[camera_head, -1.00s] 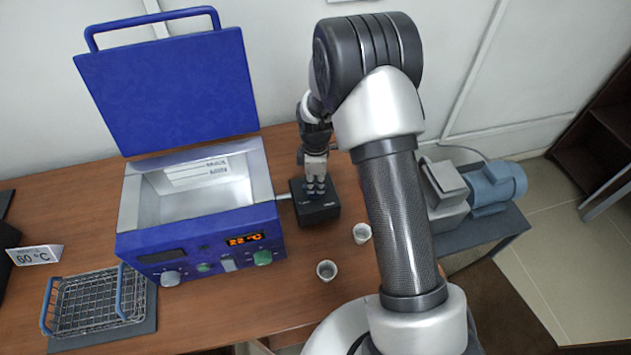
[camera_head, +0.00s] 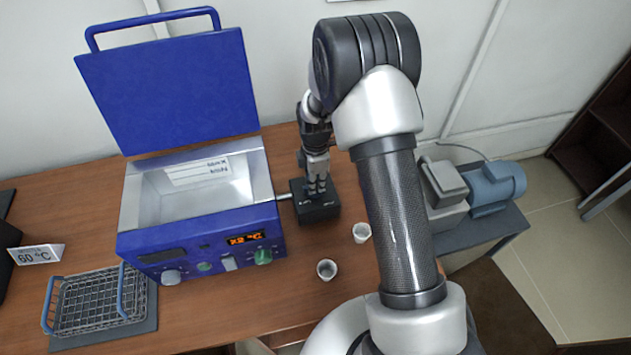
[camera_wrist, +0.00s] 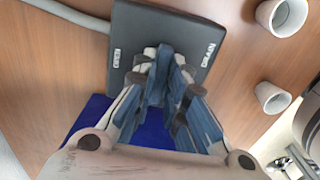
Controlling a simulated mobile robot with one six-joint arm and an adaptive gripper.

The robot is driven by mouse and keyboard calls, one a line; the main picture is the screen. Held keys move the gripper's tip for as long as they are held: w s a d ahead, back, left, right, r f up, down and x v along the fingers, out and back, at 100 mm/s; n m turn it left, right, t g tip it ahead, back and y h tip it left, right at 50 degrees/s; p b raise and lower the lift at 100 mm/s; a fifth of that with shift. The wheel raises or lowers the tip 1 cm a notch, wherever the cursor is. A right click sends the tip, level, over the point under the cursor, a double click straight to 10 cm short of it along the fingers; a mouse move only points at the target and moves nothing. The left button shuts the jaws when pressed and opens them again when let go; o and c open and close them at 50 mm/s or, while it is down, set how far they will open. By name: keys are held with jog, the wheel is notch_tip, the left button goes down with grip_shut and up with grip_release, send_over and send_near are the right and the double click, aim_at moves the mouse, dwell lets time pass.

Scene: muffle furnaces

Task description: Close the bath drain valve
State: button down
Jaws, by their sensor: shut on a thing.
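The drain valve is a black box (camera_head: 320,213) on the table to the right of the blue water bath (camera_head: 132,243), joined to it by a short pale pipe (camera_head: 285,196). In the wrist view the box (camera_wrist: 127,22) carries a "DRAIN" label on its right and another small label, hard to read, on its left. My gripper (camera_head: 317,188) points down onto the top of the box. In the wrist view its fingers (camera_wrist: 166,66) are shut around the valve's handle, which they mostly hide. Which way the handle points cannot be told.
The bath's lid (camera_head: 170,90) stands open. Two white cups (camera_head: 327,270) (camera_head: 362,233) stand just in front of the valve. A wire basket (camera_head: 100,300) and a "60 °C" sign (camera_head: 35,254) are at the left. A blue-grey pump (camera_head: 495,188) is at the right.

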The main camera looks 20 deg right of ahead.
jog(key=c, duration=1.6)
grip_release()
jog(key=shift+r, duration=0.1)
notch_tip(320, 180, up, 12)
